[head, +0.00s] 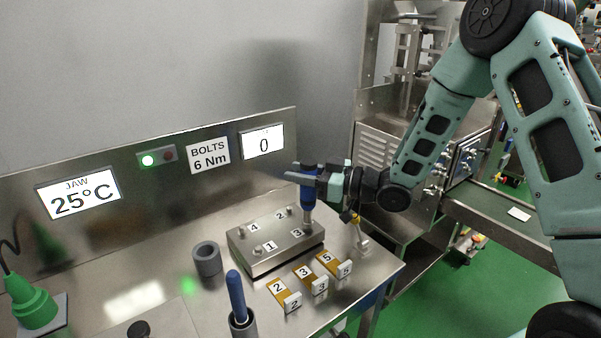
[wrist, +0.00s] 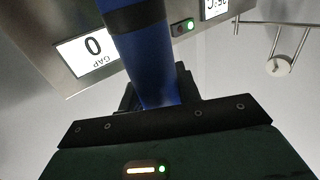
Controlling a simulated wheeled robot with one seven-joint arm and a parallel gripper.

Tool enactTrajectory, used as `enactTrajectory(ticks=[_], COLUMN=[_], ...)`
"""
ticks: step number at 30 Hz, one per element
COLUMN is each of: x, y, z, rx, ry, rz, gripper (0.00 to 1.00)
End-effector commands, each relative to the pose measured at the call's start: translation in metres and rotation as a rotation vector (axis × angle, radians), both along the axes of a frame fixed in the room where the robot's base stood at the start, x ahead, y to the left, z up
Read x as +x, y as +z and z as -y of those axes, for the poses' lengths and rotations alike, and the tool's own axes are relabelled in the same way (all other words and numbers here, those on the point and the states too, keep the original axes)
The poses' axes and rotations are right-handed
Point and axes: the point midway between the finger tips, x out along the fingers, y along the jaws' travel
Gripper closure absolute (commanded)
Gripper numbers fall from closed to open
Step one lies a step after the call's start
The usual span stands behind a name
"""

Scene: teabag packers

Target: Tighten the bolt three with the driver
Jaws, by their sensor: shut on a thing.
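My gripper (head: 312,174) is shut on the blue driver (head: 308,191), which stands about upright over the right end of the metal block (head: 270,262). The driver's handle also crosses the wrist view (wrist: 148,60), and its tip is out of sight there. In the head view the driver's lower end reaches down beside the label 3 (head: 297,232). The head of bolt three is hidden behind or under it, so I cannot tell whether they touch. Labels 1, 2 and 4 mark the block's other bolts.
A second blue handle (head: 236,293) stands in a grey cup, near an empty grey cup (head: 207,259). Numbered orange plates (head: 304,272) lie in front of the block. The panel displays (head: 209,155) read "BOLTS 6 Nm", 0 and 25°C. A green lamp is lit.

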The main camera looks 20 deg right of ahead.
Motion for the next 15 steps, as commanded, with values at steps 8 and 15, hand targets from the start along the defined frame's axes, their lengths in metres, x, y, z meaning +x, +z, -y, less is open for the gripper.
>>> enactTrajectory(ticks=[8, 15], x=[0.0002, 0.0001], y=[-0.0042, -0.0044], z=[-0.0001, -0.0001], rx=[0.000, 0.000], ry=[0.000, 0.000], rz=[0.001, 0.000], gripper=[0.94, 0.94])
